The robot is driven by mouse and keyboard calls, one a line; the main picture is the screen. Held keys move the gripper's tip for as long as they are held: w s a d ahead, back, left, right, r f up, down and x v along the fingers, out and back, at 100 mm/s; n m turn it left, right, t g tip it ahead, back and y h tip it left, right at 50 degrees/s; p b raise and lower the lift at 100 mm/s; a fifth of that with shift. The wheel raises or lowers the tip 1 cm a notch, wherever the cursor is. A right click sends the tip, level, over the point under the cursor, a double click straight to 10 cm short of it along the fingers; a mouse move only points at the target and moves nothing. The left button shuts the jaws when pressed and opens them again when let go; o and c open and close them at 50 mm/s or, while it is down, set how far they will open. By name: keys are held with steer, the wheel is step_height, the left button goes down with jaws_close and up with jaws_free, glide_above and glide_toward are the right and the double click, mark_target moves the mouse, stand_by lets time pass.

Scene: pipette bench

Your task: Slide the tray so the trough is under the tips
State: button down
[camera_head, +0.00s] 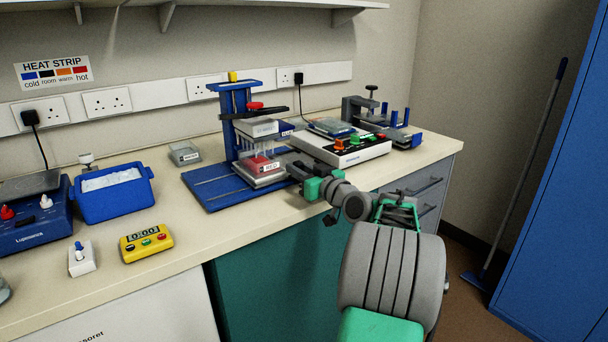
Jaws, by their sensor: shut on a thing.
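The blue pipetting stand (233,97) rises from a blue base plate with rails (212,197). Its white head (262,127) carries a row of pale tips (266,145) pointing down. Below the tips, a pale tray (264,181) sits on the base and bears a trough of red liquid (254,161) with a label reading RED. The tips look close above the trough; whether they are exactly over it I cannot tell. My gripper (296,172) reaches in from the right and is shut at the tray's right side. Its fingertips are small and partly hidden.
A white device with coloured knobs (340,150) stands close to the right of my gripper. A blue ice tub (112,196), a yellow timer (146,243) and a white switch box (81,259) stand on the left. The bench front (215,233) is clear.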

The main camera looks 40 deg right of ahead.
steer(key=shift+d+r, duration=0.1)
steer(key=shift+d, duration=0.05)
steer(key=c, duration=1.3)
jaws_free()
steer(key=shift+d, duration=0.1)
steer(key=s, duration=0.7)
steer(key=shift+s, duration=0.35)
steer(key=shift+a, duration=0.2)
